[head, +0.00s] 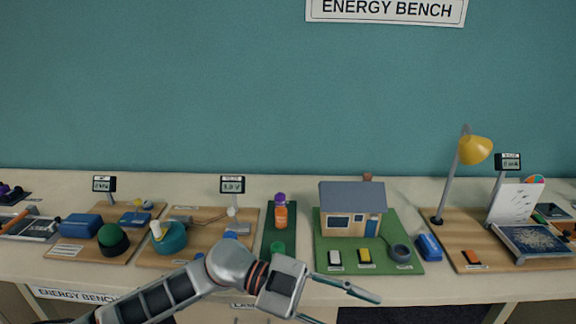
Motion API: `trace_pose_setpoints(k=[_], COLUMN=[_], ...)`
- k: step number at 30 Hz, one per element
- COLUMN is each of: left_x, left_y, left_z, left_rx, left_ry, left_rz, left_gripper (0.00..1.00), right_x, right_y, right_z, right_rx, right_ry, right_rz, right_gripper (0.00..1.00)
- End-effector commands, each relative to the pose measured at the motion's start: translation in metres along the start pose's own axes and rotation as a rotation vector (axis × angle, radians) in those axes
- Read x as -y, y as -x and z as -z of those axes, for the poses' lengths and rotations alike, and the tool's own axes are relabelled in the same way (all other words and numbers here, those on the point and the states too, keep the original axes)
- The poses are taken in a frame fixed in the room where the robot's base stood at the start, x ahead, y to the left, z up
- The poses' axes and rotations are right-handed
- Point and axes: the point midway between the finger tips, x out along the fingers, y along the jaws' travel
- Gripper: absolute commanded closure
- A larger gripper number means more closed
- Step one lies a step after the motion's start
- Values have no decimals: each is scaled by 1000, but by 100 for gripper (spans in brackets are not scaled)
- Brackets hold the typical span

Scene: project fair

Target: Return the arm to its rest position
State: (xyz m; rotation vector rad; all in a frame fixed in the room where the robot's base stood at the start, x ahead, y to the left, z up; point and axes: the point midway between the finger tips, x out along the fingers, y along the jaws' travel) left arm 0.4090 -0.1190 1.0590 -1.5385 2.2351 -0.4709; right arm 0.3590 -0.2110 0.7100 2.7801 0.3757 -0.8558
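My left arm (160,298) reaches in from the bottom left, in front of the bench. My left gripper (354,312) points to the right, below the front edge of the model house board in the picture. Its two fingers are spread apart with nothing visible between them. The lower finger is partly cut off by the bottom edge. My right gripper is not in view.
A long bench (290,290) carries several wooden boards with displays. A model house (352,208) stands on a green board (400,232). A yellow lamp (474,150) rises at the right. The arm overlaps the bench front.

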Motion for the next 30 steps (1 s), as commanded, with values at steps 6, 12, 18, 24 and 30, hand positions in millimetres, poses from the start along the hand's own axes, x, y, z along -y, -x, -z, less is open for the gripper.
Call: trace_pose_setpoints(k=[6,12,18,24,30], left_x=[37,54,20,-72,-192], left_y=[13,70,143,204,239], left_z=[13,-25,-103,-187,-244], left_rx=[-185,-161,29,322,613], left_ry=[-4,71,229,442,662], left_rz=[433,849,1204,1415,1477], left_gripper=[65,65,65,65,65], right_x=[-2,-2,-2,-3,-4], right_y=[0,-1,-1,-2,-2], right_z=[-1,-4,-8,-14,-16], right_rx=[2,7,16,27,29], right_ry=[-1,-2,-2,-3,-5], right_rz=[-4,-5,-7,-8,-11], right_gripper=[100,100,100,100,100])
